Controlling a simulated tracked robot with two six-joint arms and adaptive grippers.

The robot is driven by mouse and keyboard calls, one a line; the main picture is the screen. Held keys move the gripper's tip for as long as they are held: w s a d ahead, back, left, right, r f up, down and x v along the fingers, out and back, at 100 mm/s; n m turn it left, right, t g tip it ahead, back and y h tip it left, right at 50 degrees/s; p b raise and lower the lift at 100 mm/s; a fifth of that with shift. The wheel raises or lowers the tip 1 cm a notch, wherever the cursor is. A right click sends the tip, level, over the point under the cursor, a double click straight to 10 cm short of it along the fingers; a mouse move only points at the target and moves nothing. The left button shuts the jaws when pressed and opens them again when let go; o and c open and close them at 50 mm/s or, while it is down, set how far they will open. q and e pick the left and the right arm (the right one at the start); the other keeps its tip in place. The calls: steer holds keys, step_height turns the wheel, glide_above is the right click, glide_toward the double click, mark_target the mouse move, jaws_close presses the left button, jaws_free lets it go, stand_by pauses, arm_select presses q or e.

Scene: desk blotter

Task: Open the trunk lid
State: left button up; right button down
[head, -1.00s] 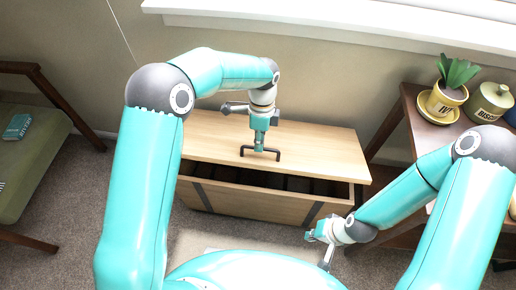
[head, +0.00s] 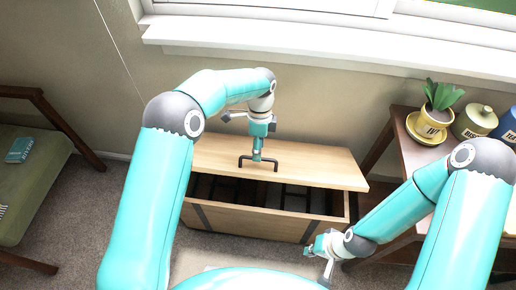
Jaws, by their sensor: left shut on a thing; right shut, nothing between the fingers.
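The wooden trunk (head: 250,224) stands on the carpet in front of me in the head view. Its lid (head: 318,163) is tilted up at the front, and a dark gap shows the inside with several dark compartments or items. A dark bar handle (head: 243,160) is on the lid. My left gripper (head: 257,158) is shut on the handle from above. My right gripper (head: 318,250) is shut and empty, low in front of the trunk's right part. The gripping contact is small in the picture.
A side table (head: 402,137) at the right holds a plant in a yellow pot (head: 428,127) and a canister (head: 474,122). A green-cushioned seat (head: 40,180) with a teal book (head: 20,150) is at the left. A window sill (head: 300,45) runs above the trunk.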

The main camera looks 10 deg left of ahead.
arm_select(q)
steer(key=shift+w+r, duration=0.25)
steer(key=shift+r, duration=0.2)
steer(key=v, duration=1.1)
steer(key=shift+s, duration=0.25)
